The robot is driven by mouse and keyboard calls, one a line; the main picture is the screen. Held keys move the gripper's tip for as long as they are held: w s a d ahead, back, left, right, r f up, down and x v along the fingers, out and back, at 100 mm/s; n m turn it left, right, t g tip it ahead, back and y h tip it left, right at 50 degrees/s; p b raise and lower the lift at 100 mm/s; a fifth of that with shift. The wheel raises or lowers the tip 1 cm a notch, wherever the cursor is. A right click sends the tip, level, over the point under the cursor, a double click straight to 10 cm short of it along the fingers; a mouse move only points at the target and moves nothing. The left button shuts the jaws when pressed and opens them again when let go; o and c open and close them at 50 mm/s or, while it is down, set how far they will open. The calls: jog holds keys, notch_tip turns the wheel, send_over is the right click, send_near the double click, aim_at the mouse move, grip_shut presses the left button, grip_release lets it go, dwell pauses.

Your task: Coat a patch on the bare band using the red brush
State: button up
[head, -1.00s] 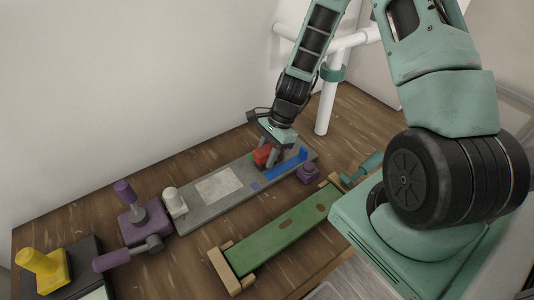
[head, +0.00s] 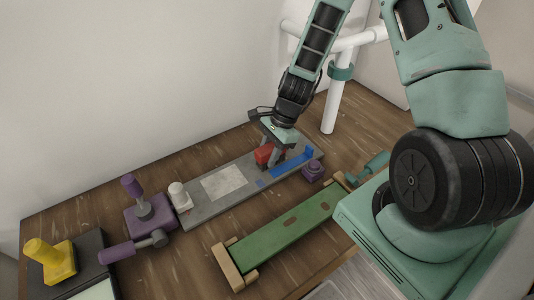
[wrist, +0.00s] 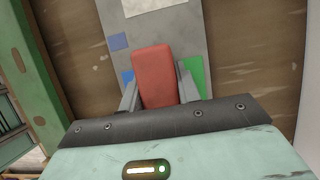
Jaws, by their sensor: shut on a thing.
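The red brush (head: 263,154) is a red block between the fingers of my gripper (head: 274,158), over the right part of a long grey board (head: 205,211). In the wrist view the red block (wrist: 155,78) sits between both fingers, and my gripper (wrist: 157,92) is shut on it. Its lower end is hidden, so I cannot tell whether it touches the board. A pale rectangle (head: 224,183), possibly the bare band, lies on the board to the left of the brush. Its edge shows at the top of the wrist view (wrist: 150,5).
A blue strip (head: 292,163) and small blue square (head: 260,184) mark the board; a green patch (wrist: 195,72) shows by the brush. A white knob (head: 179,194), purple tools (head: 150,213) and yellow-handled block (head: 53,257) stand left. A green frame (head: 285,228) lies in front.

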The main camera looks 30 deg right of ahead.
jog(key=shift+d, duration=1.4)
jog(key=shift+a, duration=1.75)
jog(key=shift+d, duration=0.1)
jog(key=shift+d+p, duration=0.35)
jog(key=shift+d, duration=0.55)
